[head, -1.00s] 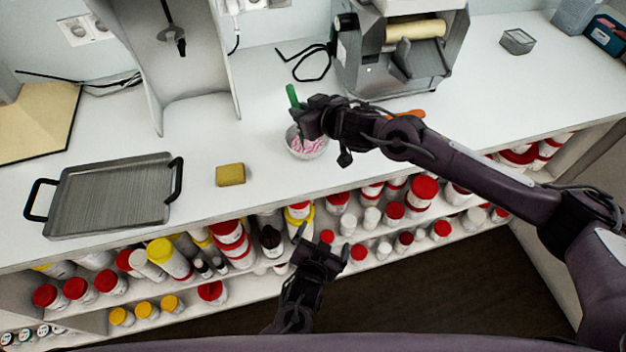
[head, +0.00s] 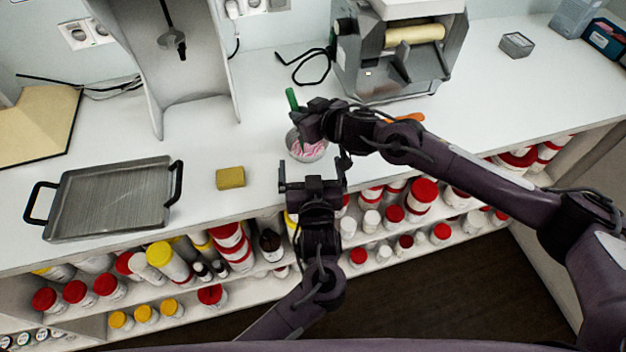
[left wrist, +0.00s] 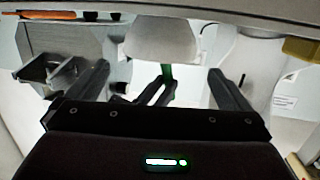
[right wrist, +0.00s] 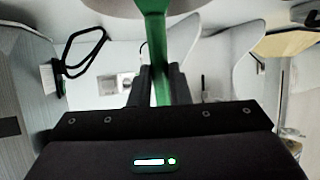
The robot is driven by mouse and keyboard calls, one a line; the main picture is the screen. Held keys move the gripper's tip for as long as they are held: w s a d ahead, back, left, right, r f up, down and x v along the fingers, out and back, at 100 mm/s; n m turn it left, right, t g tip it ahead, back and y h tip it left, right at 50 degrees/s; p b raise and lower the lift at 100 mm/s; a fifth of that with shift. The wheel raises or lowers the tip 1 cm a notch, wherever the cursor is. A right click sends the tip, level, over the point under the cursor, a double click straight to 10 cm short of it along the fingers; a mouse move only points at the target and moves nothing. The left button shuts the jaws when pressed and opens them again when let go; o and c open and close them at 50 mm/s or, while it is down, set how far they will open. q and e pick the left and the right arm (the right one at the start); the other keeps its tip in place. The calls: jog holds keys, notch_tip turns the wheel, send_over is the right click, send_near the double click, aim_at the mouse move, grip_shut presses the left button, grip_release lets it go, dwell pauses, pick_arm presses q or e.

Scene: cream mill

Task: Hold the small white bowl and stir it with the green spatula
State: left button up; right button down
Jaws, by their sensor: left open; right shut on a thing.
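The small white bowl (head: 308,150) stands on the counter with pink-and-white contents. The green spatula (head: 291,98) leans in it, its handle end showing above my right gripper (head: 316,122). My right gripper is shut on the spatula, whose green length also runs between the fingers in the right wrist view (right wrist: 155,60). My left gripper (head: 312,172) is open and empty, just in front of the bowl at the counter's front edge. In the left wrist view the bowl (left wrist: 162,40) shows ahead, between the open fingers, and apart from them.
A yellow sponge (head: 230,177) and a grey tray with black handles (head: 110,200) lie to the left. A grey roller machine (head: 400,55) stands behind right. An orange object (head: 408,117) lies partly behind my right arm. Shelves of jars sit below the counter.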

aim_at(308, 148)
pick_arm(q)
jog(key=w, duration=0.4)
jog(key=w+f, duration=0.1)
jog(key=w, duration=0.2)
jog(key=shift+a+f, duration=0.1)
jog(key=shift+a, duration=0.1)
jog(key=shift+c, duration=0.4)
jog(key=c, duration=0.6)
